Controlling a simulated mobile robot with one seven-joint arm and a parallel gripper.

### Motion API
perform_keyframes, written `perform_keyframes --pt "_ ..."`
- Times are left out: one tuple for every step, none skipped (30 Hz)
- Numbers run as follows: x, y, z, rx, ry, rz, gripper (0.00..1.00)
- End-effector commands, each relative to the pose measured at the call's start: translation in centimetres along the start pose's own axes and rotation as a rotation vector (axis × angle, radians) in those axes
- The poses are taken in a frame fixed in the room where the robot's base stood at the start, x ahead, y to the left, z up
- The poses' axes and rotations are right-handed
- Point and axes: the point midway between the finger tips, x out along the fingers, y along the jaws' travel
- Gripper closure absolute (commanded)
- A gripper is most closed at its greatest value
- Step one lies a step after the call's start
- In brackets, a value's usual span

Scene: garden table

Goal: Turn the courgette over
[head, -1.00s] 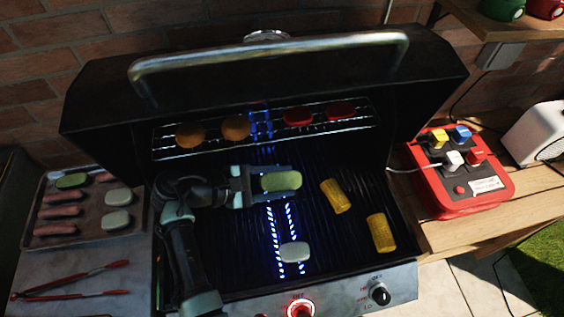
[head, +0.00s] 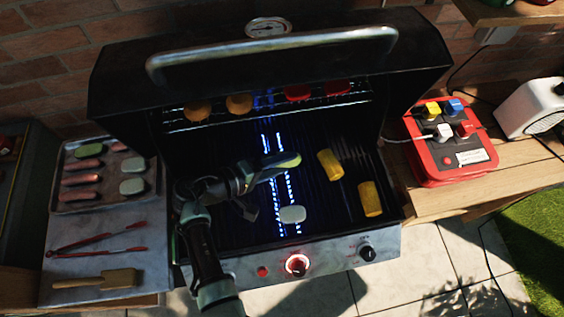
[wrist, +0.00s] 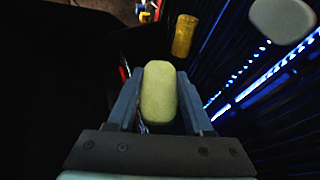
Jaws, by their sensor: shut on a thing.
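The courgette (head: 287,160) is a pale green, rounded slice. My gripper (head: 262,172) is shut on it and holds it above the grill (head: 240,220), over the blue-lit strips. In the head view the slice looks tilted, with a darker side showing below its pale top edge. In the wrist view the courgette (wrist: 158,92) sits between the two fingers, its pale face towards the camera. I cannot tell whether it touches the grill bars.
A white piece (head: 292,214) lies in front of my gripper, and corn pieces (head: 329,164) (head: 370,198) lie to the right. Several pieces sit on the upper rack (head: 270,110) under the raised lid (head: 270,62). A loaded tray (head: 108,176) stands left, a red switch box (head: 444,165) right.

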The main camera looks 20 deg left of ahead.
Motion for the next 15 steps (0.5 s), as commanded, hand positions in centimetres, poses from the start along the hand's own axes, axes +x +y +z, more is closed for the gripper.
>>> perform_keyframes --pt "0.3 -0.8 0.2 0.089 0.017 -0.002 1.00" --pt "0.3 -0.8 0.2 0.144 0.027 -0.002 1.00" --pt "0.3 -0.9 0.2 0.215 0.043 -0.004 1.00" --pt "0.4 -1.0 0.2 0.269 0.054 -0.005 1.00" --pt "0.4 -1.1 0.2 0.322 0.065 -0.006 1.00" --pt "0.4 -1.2 0.1 0.393 0.080 -0.007 1.00" --pt "0.4 -1.2 0.1 0.445 0.090 -0.007 1.00" --pt "0.4 -1.2 0.2 0.495 0.100 -0.008 1.00" --pt "0.4 -1.3 0.1 0.558 0.113 -0.008 1.00" --pt "0.5 -1.3 0.1 0.607 0.123 -0.012 1.00" --pt "0.6 -1.6 0.1 0.659 0.129 -0.025 1.00" --pt "0.7 -1.9 0.0 0.725 0.138 -0.040 1.00" --pt "0.7 -2.0 0.0 0.774 0.145 -0.050 1.00" --pt "0.8 -2.2 -0.1 0.823 0.152 -0.061 1.00" --pt "0.9 -2.5 -0.1 0.884 0.160 -0.074 1.00"
